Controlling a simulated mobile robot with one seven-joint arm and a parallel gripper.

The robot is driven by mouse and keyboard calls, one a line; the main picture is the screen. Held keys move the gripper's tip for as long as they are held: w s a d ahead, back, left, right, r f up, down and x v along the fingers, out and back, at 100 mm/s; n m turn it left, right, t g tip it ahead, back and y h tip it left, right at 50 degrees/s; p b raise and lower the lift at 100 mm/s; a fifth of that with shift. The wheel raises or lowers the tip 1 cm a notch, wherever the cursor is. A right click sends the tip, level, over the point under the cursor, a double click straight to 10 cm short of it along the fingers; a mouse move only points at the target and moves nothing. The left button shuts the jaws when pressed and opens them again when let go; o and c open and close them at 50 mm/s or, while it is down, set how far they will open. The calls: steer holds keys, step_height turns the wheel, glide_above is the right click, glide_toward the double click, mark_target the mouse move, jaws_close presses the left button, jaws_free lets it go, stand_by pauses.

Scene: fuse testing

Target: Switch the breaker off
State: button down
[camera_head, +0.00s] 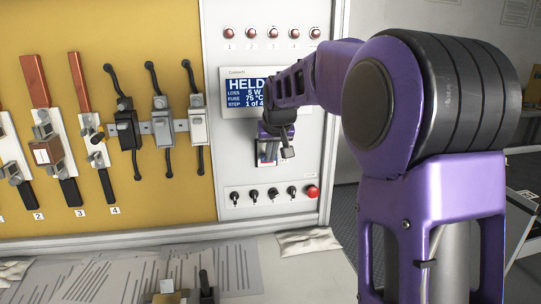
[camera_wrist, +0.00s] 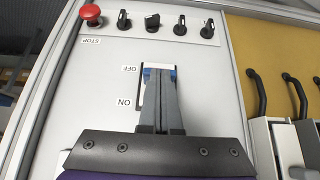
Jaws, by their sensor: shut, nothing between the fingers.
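The breaker (camera_wrist: 146,73) sits in a dark slot on the grey panel, with OFF and ON labels beside it. In the wrist view, which is upside down, my gripper (camera_wrist: 160,74) has its fingers together in front of the slot, tips at the OFF end. Blue and white parts show around the tips. I cannot tell whether the tips touch the lever, and its exact position is hidden. In the camera_head view, my gripper (camera_head: 287,152) is in front of the breaker (camera_head: 267,150), below the display.
A display (camera_head: 246,92) reads HELD. A row of black knobs (camera_head: 254,195) and a red STOP button (camera_head: 312,191) lie below the breaker. Fuses and grey holders (camera_head: 161,122) hang on the yellow board at left. Papers cover the bench (camera_head: 200,270).

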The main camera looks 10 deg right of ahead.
steer(key=shift+s+f, duration=0.25)
steer(key=shift+f, duration=0.3)
steer(key=shift+r, duration=0.1)
steer(key=shift+r+p, duration=0.5)
steer(key=shift+r, duration=0.25)
steer(key=s+r+p, duration=0.2)
steer(key=s+r, duration=0.5)
steer(key=s, duration=0.4)
